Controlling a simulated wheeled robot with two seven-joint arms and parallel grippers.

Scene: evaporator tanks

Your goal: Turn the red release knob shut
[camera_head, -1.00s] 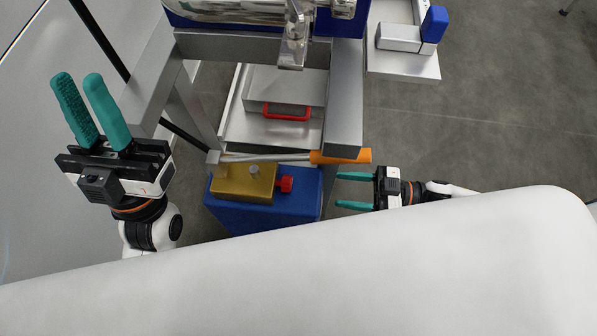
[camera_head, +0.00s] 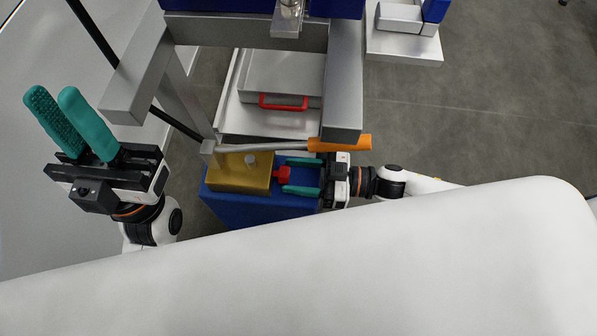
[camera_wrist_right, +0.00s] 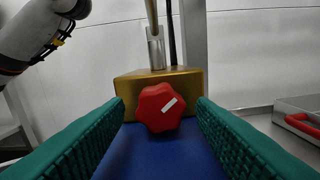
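The red release knob (camera_head: 283,174) sits on the right side of a gold block (camera_head: 240,177) on a blue base (camera_head: 245,210). In the right wrist view the knob (camera_wrist_right: 160,107) is lobed, with a slanted white mark, and faces the camera. My right gripper (camera_head: 301,176) is open, its teal fingers on either side of the knob. In the wrist view gaps show between knob and fingers, so I see no contact. My left gripper (camera_head: 60,115) is open and empty at the far left, away from the knob.
A lever with an orange handle (camera_head: 340,143) runs just behind the gold block and right gripper. A grey metal frame (camera_head: 343,90) stands behind it. A tray with a red-handled box (camera_head: 283,80) lies inside the frame. Open floor is at right.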

